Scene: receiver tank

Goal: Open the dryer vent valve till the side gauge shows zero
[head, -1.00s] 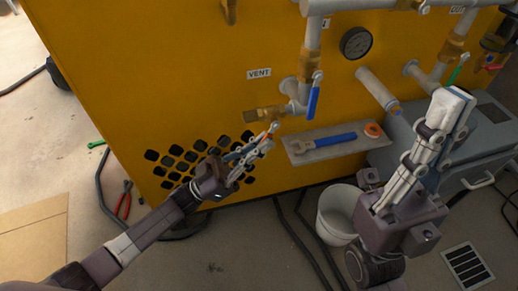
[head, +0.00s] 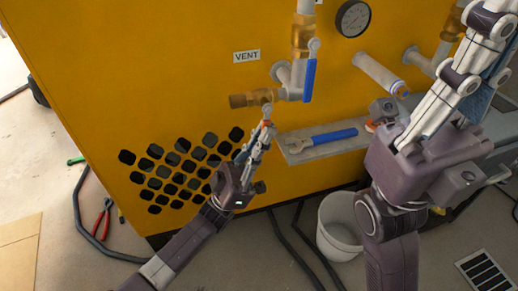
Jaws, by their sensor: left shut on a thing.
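The vent valve (head: 286,92) sits on the yellow dryer panel under the VENT label, with a brass outlet (head: 243,101) pointing left. Its blue lever (head: 309,80) hangs down, in line with the vertical pipe above. My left gripper (head: 267,119) is just below the brass outlet, left of the lever and apart from it. It is shut on a small orange-red thing (head: 266,123), mostly hidden by the fingers. The round gauge (head: 353,18) is at the top; its reading is too small to tell. My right gripper (head: 488,22) is at the upper right, its tips cut off.
A grey shelf (head: 300,157) under the valve holds a blue-handled wrench (head: 331,138). A grey pipe stub (head: 378,72) sticks out right of the valve. A white bucket (head: 338,228), dark hoses and red pliers (head: 104,218) are on the floor.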

